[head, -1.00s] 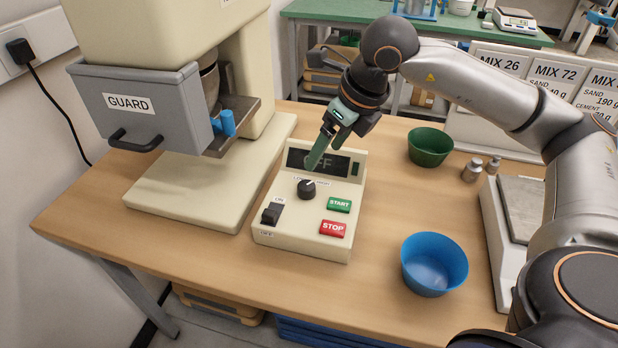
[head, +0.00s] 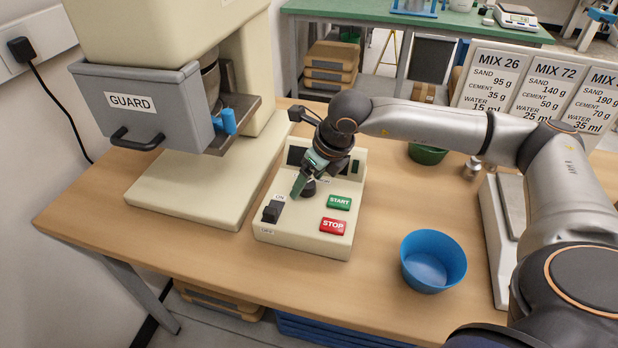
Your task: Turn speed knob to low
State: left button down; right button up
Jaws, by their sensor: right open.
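The cream control box (head: 283,237) stands on the wooden table. Its black speed knob (head: 309,189) is partly hidden by my right gripper (head: 299,188), so I cannot read its setting. The right gripper is open, its green fingers pointing down at the knob's left side; I cannot tell whether they touch it. The display (head: 297,156) is mostly covered by the gripper. A black ON/OFF switch (head: 272,211), a green START button (head: 339,202) and a red STOP button (head: 332,226) are on the box. My left gripper is not in view.
The mixer with its grey GUARD (head: 150,105) and cream base (head: 180,195) stands left of the box. A blue bowl (head: 433,262) is at right front. A green bowl (head: 427,155) is partly behind my arm. MIX cards (head: 545,85) stand behind the scale (head: 500,240).

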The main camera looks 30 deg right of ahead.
grip_shut()
dwell(0.6)
